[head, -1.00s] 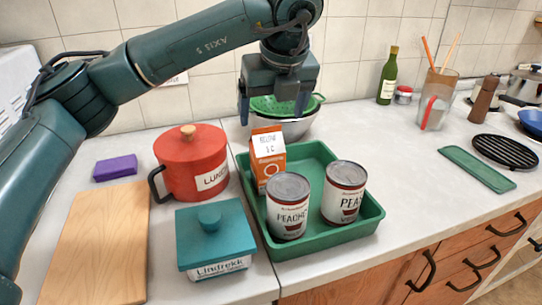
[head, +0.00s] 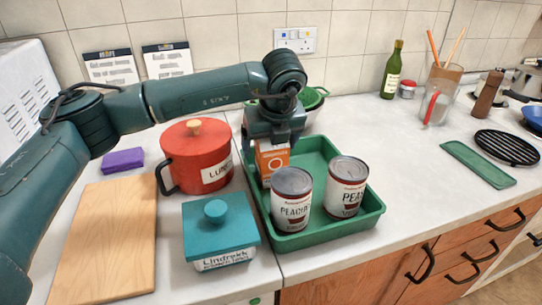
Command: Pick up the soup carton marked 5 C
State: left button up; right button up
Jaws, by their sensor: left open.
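The soup carton (head: 272,162) is orange and white and stands upright in the back left of the green tray (head: 372,218). Its top, where the marking showed, is now hidden by my left gripper (head: 270,148). That gripper is open and pointing down, with its fingers at either side of the carton's upper part. I cannot tell whether the fingers touch it. My right gripper is not in view.
A red pot (head: 196,160) and a teal lidded box (head: 219,232) stand to the left. A metal bowl with a green colander (head: 313,101) is behind.

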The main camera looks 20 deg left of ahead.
pick_arm(q)
jog(key=shift+c, duration=0.5)
jog(key=shift+r, duration=0.1)
jog(key=c, duration=1.4)
